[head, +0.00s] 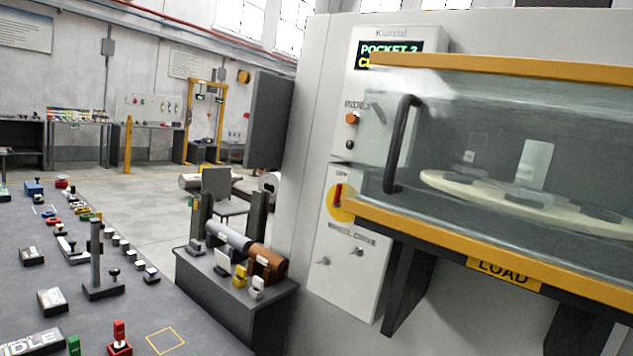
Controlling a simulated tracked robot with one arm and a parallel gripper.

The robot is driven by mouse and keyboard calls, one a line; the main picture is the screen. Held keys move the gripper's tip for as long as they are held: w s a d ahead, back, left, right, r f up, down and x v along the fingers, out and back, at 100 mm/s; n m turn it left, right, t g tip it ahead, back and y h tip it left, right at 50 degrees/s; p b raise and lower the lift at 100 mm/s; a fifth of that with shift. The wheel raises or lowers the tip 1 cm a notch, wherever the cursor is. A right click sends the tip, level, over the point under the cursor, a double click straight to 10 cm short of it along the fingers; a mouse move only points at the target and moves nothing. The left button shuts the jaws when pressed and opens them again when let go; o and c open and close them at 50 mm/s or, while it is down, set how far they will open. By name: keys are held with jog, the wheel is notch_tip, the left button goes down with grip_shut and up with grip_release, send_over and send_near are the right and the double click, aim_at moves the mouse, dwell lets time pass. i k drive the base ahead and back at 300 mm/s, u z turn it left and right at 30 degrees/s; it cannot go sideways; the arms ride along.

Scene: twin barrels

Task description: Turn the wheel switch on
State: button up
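The wheel switch appears to be the red handle (338,194) on a round yellow plate (349,209). It sits on a light lower panel (338,285) of the machine, right of centre, above the label "WHEEL DRIVE". The handle looks roughly upright; which setting that means cannot be told. The plate's right side is partly hidden by the yellow frame. Two small metal knobs or toggles (323,261) are below the label. Behind the clear guard is a pale round wheel (455,186) with dark pads. My gripper is not in view.
The clear guard with its black handle (400,145) and yellow lower rail (450,233) juts out right of the switch. A dark bracket (409,285) is below it. A dark bench (215,338) with small parts is at left, and a low stand (240,299) stands near the panel.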

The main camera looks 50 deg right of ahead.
aim_at(338, 203)
jog(key=z, duration=0.05)
jog(key=i, duration=2.1)
jog(key=z, duration=2.15)
